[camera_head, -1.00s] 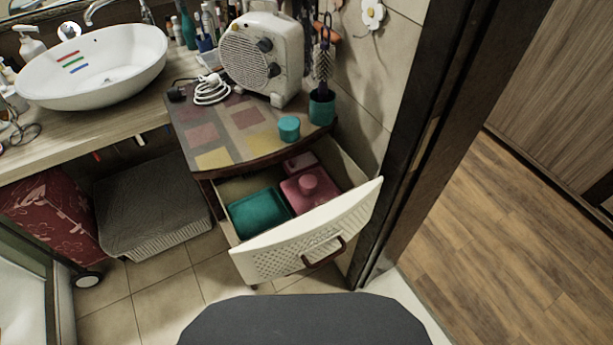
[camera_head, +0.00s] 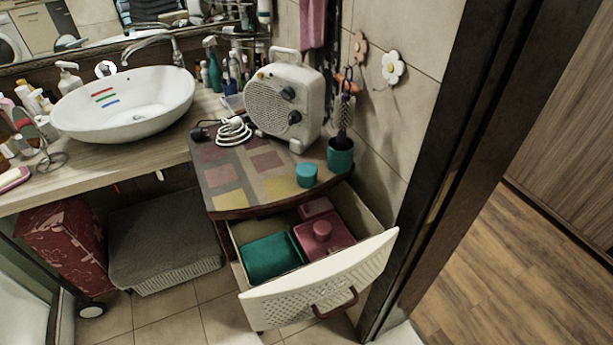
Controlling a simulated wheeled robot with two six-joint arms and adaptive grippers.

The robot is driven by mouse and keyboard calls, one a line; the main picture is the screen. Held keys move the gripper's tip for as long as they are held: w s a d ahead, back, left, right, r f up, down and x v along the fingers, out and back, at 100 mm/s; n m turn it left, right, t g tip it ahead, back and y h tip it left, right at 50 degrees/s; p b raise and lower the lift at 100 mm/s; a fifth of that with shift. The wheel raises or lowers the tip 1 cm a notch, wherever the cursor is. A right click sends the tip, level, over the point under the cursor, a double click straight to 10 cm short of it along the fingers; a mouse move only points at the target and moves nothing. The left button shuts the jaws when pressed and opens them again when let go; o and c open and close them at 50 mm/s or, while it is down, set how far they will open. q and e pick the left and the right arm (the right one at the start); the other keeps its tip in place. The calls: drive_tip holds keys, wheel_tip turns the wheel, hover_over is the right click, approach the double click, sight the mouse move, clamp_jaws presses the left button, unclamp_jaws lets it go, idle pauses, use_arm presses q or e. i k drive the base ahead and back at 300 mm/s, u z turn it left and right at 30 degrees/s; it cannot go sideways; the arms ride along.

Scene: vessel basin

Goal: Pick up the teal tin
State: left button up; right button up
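A small round teal tin (camera_head: 306,175) with a lid stands upright on the patterned top of the cabinet (camera_head: 240,175), near its front right edge. A taller teal cup (camera_head: 340,155) holding a brush stands just behind it to the right. A larger teal rectangular container (camera_head: 271,257) lies in the open drawer below. Neither of my grippers is in view.
The drawer (camera_head: 325,285) is pulled out below the tin, beside a dark door frame (camera_head: 440,150). It also holds a pink container (camera_head: 324,238). A white heater (camera_head: 284,103) and coiled cable (camera_head: 234,131) stand behind the tin. A sink (camera_head: 130,105) is left.

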sight(306, 172)
drive_tip(key=z, duration=2.2)
drive_tip(key=i, duration=2.1)
drive_tip(key=u, duration=3.55)
drive_tip(key=i, duration=0.3)
drive_tip(key=z, duration=0.15)
